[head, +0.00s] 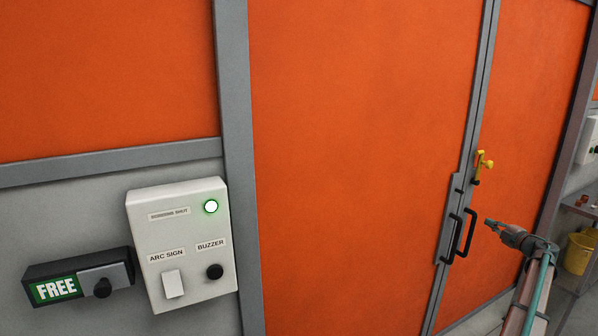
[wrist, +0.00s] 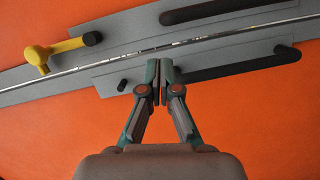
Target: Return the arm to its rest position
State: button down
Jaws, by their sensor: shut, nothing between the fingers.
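My gripper (head: 489,223) is at the right of the head view, in front of the orange door panel and just right of the black door handles (head: 462,233). In the wrist view my gripper (wrist: 160,88) has its two fingers together, with nothing between them. The handles show there as dark bars (wrist: 235,66) on grey plates, beyond the fingertips. My gripper looks apart from them. A yellow latch (head: 482,163) with a dark end sits above the handles. It also shows at the upper left of the wrist view (wrist: 62,47).
At left, a white control box (head: 183,245) has a lit green lamp, a white switch and a black knob. A black sign box (head: 78,281) reads FREE. A shelf (head: 578,206) and a yellow bucket (head: 579,252) stand at far right. Orange panels in grey frames fill the middle.

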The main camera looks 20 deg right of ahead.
jog(key=s+d+r+m+g+h, duration=0.2)
jog(key=s+d+m+h, duration=0.35)
jog(key=d+h, duration=0.2)
jog(key=s+a+f+m+g+h, duration=0.35)
jog(key=f+m+g+h, duration=0.2)
jog(key=f+m, duration=0.3)
jog(key=a+f+m+g+y, duration=0.6)
jog(key=a+f+g+y, duration=0.25)
jog(key=a+f, duration=2.8)
jog(key=s+a+f+g+y, duration=0.1)
jog(key=s+a+f+y, duration=0.15)
jog(key=a, duration=0.85)
jog(key=s+a+f+n+g+y, duration=0.15)
jog(key=s+a+f, duration=0.25)
jog(key=a, duration=0.6)
jog(key=s+a+f+g+y, duration=0.1)
jog(key=s+a+f+y, duration=0.2)
jog(key=a, duration=0.8)
jog(key=s+a+f+n+g, duration=0.1)
jog(key=s+a+n+g, duration=0.3)
jog(key=s+a, duration=1.6)
jog(key=a, duration=0.3)
jog(key=shift+f, duration=0.2)
